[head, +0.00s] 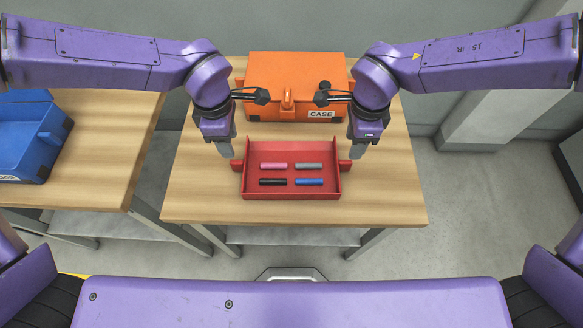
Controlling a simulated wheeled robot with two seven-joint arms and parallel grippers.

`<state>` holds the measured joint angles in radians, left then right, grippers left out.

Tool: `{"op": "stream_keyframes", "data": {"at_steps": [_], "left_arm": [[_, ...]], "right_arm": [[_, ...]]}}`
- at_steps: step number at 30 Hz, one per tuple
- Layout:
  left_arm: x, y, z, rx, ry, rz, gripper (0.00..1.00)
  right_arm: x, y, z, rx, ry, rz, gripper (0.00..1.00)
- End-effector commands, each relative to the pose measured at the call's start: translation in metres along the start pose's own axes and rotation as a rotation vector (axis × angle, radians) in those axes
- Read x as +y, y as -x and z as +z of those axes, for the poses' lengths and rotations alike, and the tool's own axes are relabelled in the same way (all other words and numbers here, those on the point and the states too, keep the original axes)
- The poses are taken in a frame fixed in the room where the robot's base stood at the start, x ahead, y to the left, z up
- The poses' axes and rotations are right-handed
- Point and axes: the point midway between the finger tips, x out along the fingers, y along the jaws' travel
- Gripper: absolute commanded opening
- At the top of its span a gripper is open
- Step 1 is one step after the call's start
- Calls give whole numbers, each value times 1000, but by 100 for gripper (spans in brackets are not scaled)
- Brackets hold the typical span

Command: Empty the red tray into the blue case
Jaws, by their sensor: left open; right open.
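The red tray (291,192) stands on the wooden table in front of me, with a small red handle on each side. In it lie a pink cylinder (273,166), a grey cylinder (309,166), a black cylinder (273,182) and a blue cylinder (309,182). My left gripper (235,160) is open at the tray's left handle. My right gripper (352,160) is open at the tray's right handle. Whether the fingers touch the handles I cannot tell. The blue case (50,136) is on another table at the left, partly cut off by the picture edge.
An orange case (296,75) labelled CASE stands behind the tray on the same table (390,205). The second wooden table (97,180) at the left is separated from it by a gap. Its surface right of the blue case is clear. A wall pillar stands at the right.

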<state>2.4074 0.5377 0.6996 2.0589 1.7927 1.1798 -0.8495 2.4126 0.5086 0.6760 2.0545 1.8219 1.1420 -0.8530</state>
Motion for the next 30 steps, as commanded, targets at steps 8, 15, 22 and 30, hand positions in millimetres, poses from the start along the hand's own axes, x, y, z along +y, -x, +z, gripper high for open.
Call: {"op": "stream_keyframes", "data": {"at_steps": [8,15,22,30], "left_arm": [[0,-14,0,3,-2,-2,45],[0,-60,1,3,-4,-2,45],[0,-95,1,3,-3,0,45],[0,-105,1,0,-3,2,45]], "right_arm": [[1,-14,0,2,0,2,45],[1,-60,-1,3,-1,3,45],[1,-95,-2,2,-3,2,45],[1,-105,-1,0,-3,0,45]]}}
